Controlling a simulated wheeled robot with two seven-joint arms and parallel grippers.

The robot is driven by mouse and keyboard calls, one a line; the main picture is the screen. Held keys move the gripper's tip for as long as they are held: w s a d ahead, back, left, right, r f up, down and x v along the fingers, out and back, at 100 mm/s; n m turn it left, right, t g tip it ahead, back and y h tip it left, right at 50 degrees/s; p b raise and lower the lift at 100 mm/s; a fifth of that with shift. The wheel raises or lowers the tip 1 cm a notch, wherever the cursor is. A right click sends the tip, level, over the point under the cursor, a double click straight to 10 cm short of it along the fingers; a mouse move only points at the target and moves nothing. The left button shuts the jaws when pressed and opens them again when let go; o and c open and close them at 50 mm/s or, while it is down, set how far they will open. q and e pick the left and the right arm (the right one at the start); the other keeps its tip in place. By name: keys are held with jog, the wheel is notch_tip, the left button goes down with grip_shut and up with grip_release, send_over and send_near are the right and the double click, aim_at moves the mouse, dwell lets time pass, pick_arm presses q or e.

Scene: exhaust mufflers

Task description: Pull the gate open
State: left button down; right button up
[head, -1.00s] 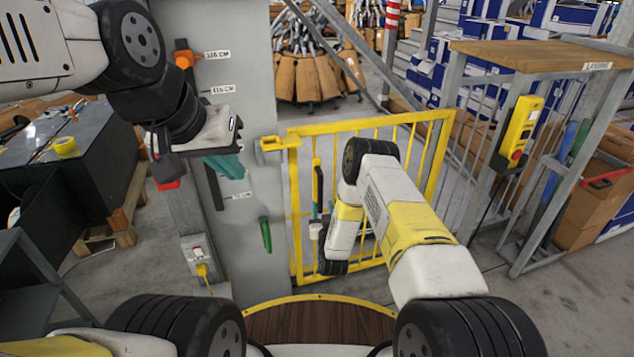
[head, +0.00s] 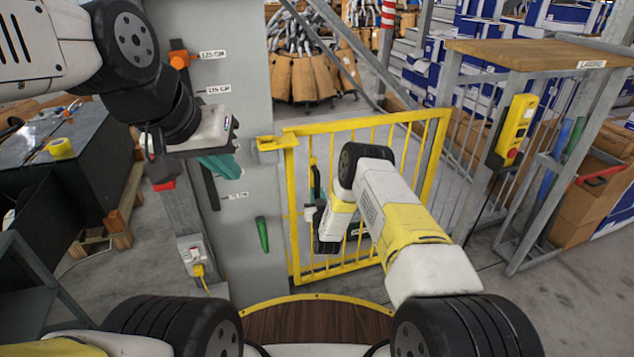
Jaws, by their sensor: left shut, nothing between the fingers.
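The yellow gate (head: 434,165) stands beyond my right arm, its left post by the grey column. A dark upright handle (head: 316,182) with a yellow top is on its left part. My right gripper (head: 313,211) is at the lower part of this handle. My wrist hides most of its fingers, so I cannot tell whether they grip the handle. My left gripper (head: 222,165), with teal fingers, is shut and empty in front of the grey column, well left of the gate.
The grey column (head: 240,100) carries height labels and a green handle (head: 262,234). A wood-topped stand (head: 520,52) with a yellow control box (head: 516,128) is at the right. A black bench (head: 70,185) is at the left. Bare floor lies right of the gate.

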grip_shut()
dwell(1.1)
